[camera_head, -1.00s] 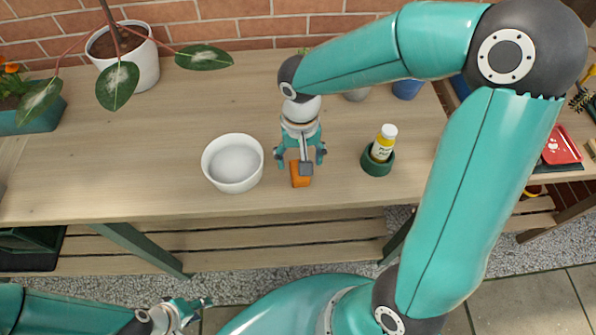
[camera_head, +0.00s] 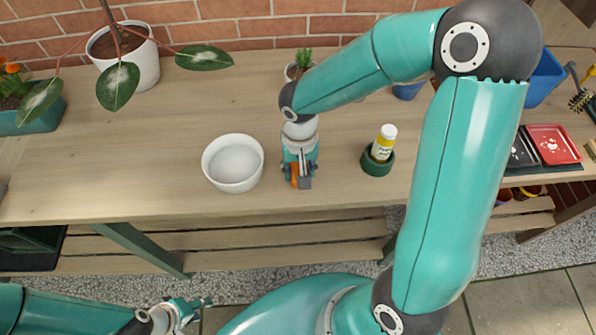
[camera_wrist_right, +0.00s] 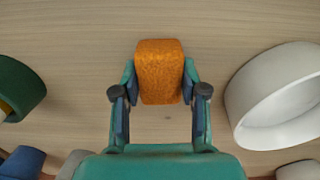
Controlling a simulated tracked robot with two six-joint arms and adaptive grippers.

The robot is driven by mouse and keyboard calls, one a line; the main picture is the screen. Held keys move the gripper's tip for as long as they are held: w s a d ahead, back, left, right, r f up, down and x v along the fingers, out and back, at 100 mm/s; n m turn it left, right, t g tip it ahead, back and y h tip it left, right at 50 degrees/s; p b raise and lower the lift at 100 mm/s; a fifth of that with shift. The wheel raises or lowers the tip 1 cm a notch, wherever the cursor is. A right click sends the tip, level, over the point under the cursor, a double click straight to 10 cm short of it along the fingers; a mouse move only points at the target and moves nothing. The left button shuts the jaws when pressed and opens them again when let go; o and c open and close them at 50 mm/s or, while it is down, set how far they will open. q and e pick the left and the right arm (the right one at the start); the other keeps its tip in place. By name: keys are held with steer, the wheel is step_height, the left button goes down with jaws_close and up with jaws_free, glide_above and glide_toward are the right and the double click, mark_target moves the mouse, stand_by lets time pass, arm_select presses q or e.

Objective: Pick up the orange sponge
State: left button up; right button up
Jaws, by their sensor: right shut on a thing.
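The orange sponge (camera_wrist_right: 160,72) is a block held between the fingers of my right gripper (camera_wrist_right: 160,90) in the right wrist view, with a finger against each side. In the head view the right gripper (camera_head: 298,178) points down near the table's front edge, and only a sliver of the sponge (camera_head: 295,173) shows beside it. I cannot tell whether the sponge still touches the tabletop. My left gripper (camera_head: 191,312) is low at the left, in front of the table, with its fingers apart and nothing between them.
A white bowl (camera_head: 233,185) stands just left of the right gripper on the wooden table (camera_head: 120,165). A yellow bottle (camera_head: 383,143) stands in a green pot (camera_head: 377,165) to the right. A small plant (camera_head: 303,58) and a blue container (camera_head: 408,90) are behind.

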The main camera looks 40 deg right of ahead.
mark_target(299, 169)
steer(key=shift+r, duration=0.1)
step_height(299, 169, up, 20)
steer(key=p, duration=0.1)
stand_by(0.5)
steer(key=o, duration=0.4)
steer(key=c, duration=0.5)
stand_by(0.6)
